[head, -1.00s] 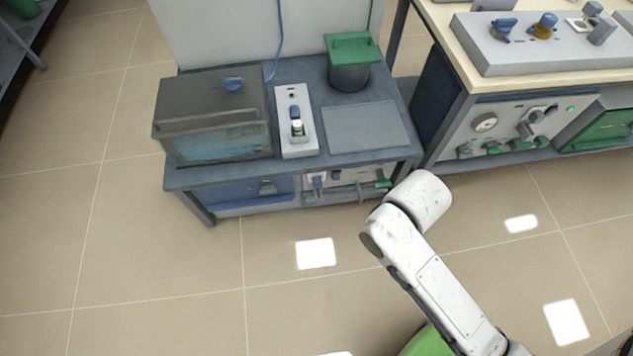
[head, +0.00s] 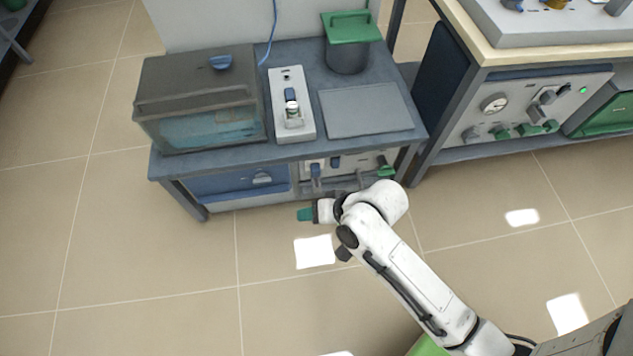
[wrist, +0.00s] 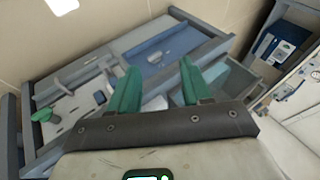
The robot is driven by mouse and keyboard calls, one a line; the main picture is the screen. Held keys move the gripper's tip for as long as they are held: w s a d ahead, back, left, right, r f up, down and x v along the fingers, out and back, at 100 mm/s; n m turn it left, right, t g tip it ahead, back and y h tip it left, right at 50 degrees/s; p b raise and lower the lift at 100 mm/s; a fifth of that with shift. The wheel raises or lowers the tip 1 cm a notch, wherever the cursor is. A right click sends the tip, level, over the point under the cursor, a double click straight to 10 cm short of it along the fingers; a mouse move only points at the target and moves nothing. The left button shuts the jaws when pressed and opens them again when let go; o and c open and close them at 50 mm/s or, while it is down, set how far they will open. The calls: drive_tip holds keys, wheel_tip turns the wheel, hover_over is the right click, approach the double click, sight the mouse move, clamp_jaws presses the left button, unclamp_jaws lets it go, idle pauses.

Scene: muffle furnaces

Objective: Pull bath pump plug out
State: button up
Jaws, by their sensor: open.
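The bath, a grey-lidded tank with bluish clear sides (head: 200,125), stands on the left of the low bench. To its right is a pale socket box (head: 305,125) with a blue-topped plug-like piece (head: 291,97) on it. Below the bench top, a front panel (head: 345,163) carries another blue plug-like piece (head: 316,170) and a green handle (head: 386,169). I cannot tell which piece is the bath pump plug. My gripper (head: 305,214) is in front of the bench, low and apart from it. In the wrist view its green fingers (wrist: 158,84) are open and empty.
A dark pot with a green lid (head: 347,58) and a flat grey plate (head: 366,107) are on the bench. A blue drawer (head: 235,182) is below the tank. A taller bench with a gauge panel (head: 530,105) stands at right. The floor in front is clear.

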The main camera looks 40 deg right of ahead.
drive_tip(key=shift+o, duration=1.2)
drive_tip(key=w+a+f+m+t+y+b, duration=0.1)
drive_tip(key=w+f+m+t+b, duration=0.2)
drive_tip(key=w+f+m+b, duration=0.1)
wheel_tip(320, 180, down, 3)
drive_tip(key=shift+w+a+r+m+b, duration=0.1)
drive_tip(key=shift+w+a+m+b, duration=0.2)
drive_tip(key=shift+w+m, duration=0.5)
drive_tip(key=m+t+h+b, duration=0.5)
drive_tip(key=m+h+b, duration=1.1)
drive_tip(key=m, duration=1.4)
approach(316, 173)
drive_tip(key=y+b, duration=0.2)
drive_tip(key=b+x, duration=0.1)
drive_tip(key=x, duration=0.2)
drive_tip(key=b+x, duration=0.1)
drive_tip(key=x, duration=0.2)
drive_tip(key=d+x, duration=0.1)
drive_tip(key=x, duration=0.2)
drive_tip(key=shift+d+r+b, duration=0.15)
drive_tip(key=shift+r+b, duration=0.25)
clamp_jaws()
